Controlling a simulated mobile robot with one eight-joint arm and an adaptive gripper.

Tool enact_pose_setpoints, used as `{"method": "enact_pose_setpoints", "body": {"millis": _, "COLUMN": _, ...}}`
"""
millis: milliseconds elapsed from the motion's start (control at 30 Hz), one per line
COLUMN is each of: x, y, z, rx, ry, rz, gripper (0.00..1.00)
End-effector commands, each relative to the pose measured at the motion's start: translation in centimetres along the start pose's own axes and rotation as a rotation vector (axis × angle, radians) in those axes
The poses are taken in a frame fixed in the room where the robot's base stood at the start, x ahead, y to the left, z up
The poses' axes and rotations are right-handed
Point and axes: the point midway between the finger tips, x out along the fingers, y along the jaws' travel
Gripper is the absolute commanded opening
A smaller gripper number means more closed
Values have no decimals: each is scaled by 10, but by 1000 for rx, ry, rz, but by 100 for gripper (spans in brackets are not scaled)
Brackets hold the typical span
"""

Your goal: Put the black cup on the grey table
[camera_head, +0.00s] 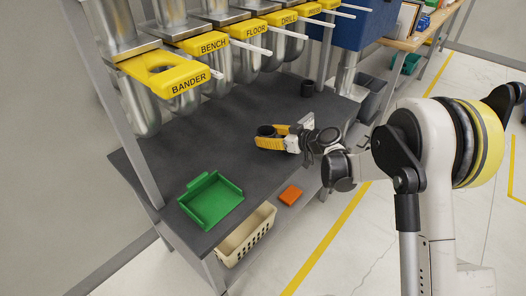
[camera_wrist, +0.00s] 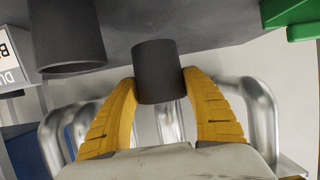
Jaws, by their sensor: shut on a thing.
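My gripper (camera_head: 268,137) has yellow fingers and is over the dark grey table (camera_head: 232,118). It is shut on a black cup (camera_head: 265,130). In the wrist view the held black cup (camera_wrist: 159,72) sits between the two fingertips of my gripper (camera_wrist: 160,90). I cannot tell whether this cup touches the table. A second, similar black cup (camera_head: 307,88) stands apart near the table's far right corner. It also shows larger at the left of the wrist view (camera_wrist: 68,40).
A green tray (camera_head: 208,201) lies at the table's near left end. A beige basket (camera_head: 245,236) is below. Metal ducts with yellow gates (camera_head: 173,79) line the back. Bare table lies left of my gripper.

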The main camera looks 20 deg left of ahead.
Motion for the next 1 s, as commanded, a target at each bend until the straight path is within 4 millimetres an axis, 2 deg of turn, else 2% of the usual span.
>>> {"method": "enact_pose_setpoints", "body": {"millis": 100, "x": 15, "y": -10, "z": 6, "rx": -1, "ry": 0, "rz": -1, "gripper": 27}}
{"method": "enact_pose_setpoints", "body": {"millis": 267, "x": 21, "y": -13, "z": 10, "rx": 1, "ry": 1, "rz": 1, "gripper": 27}}
{"method": "enact_pose_setpoints", "body": {"millis": 500, "x": 34, "y": -13, "z": 43, "rx": 1, "ry": 1, "rz": 2, "gripper": 27}}
{"method": "enact_pose_setpoints", "body": {"millis": 867, "x": 34, "y": -13, "z": 45, "rx": 0, "ry": 0, "rz": 1, "gripper": 27}}
{"method": "enact_pose_setpoints", "body": {"millis": 900, "x": 35, "y": -13, "z": 46, "rx": 0, "ry": 0, "rz": 1, "gripper": 59}}
{"method": "enact_pose_setpoints", "body": {"millis": 933, "x": 34, "y": -13, "z": 45, "rx": 0, "ry": 0, "rz": 1, "gripper": 66}}
{"method": "enact_pose_setpoints", "body": {"millis": 1000, "x": 34, "y": -13, "z": 45, "rx": 0, "ry": 0, "rz": 1, "gripper": 66}}
